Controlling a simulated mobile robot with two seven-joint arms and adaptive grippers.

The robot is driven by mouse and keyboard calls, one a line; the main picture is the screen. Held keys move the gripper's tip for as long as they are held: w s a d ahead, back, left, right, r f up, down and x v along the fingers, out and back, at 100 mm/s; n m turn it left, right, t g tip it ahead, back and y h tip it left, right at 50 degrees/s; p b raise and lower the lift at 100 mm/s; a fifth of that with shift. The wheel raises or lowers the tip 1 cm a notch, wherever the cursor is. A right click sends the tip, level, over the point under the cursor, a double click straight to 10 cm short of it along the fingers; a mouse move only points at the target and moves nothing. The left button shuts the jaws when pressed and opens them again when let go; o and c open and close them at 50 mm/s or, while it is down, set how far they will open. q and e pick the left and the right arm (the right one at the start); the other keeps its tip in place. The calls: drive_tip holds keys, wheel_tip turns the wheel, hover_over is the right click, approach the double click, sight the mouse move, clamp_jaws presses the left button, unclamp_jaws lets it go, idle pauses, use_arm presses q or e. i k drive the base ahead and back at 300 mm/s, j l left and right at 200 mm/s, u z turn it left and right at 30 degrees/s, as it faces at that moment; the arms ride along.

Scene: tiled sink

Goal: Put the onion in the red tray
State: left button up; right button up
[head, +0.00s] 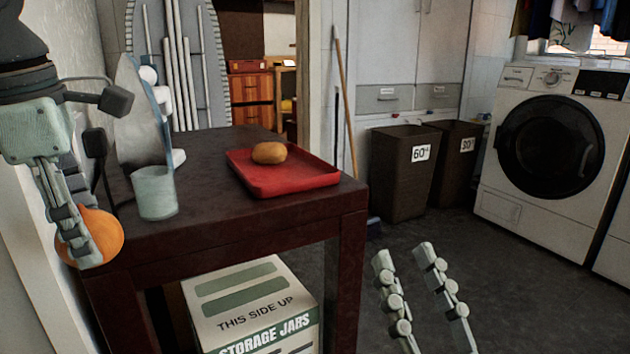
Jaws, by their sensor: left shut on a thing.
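A round orange thing, probably the onion (106,231), is held by my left gripper (80,236) at the left, in front of the table's left edge. The gripper's fingers cover part of it. The red tray (290,188) lies flat on the dark wooden table, to the right of the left gripper. A tan-brown rounded item (269,153), perhaps a potato or a bun, rests in the tray. My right gripper (405,254) is open and empty, in front of and to the right of the table.
A storage-jar box (250,305) sits under the table. Bins (403,185) and a washing machine (550,150) stand at the right.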

sight(287, 178)
drive_tip(key=i+l+z, duration=0.35)
drive_tip(key=i+l, duration=0.55)
drive_tip(key=l, duration=0.1)
